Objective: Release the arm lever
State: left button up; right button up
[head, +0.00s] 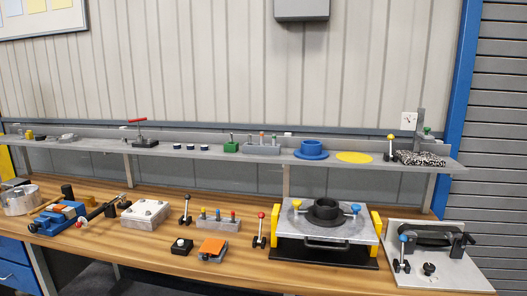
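Several levers show, and I cannot tell which is the arm lever. A grey plate (437,278) at the right end of the bench carries a black curved arm (428,237) and a blue-knobbed lever (403,252) standing upright. A red-knobbed lever (262,229) stands left of the central fixture. A dark-stemmed lever (186,209) stands farther left. On the shelf are a red-handled T-shaped lever (139,129) and a yellow-knobbed lever (390,146). Neither of my grippers is in view.
The wooden bench (150,247) holds a central fixture with a grey plate (290,225), a blue vise (58,218), a grey block (146,214) and an orange-topped block (212,249). The grey shelf (100,147) above carries a blue ring (312,150) and small parts.

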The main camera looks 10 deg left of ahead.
aim_at(390, 137)
jog(key=k, duration=0.65)
jog(key=u, duration=0.5)
jog(key=i, duration=0.8)
jog(key=u, duration=0.3)
jog(key=i, duration=1.2)
jog(key=z, duration=0.8)
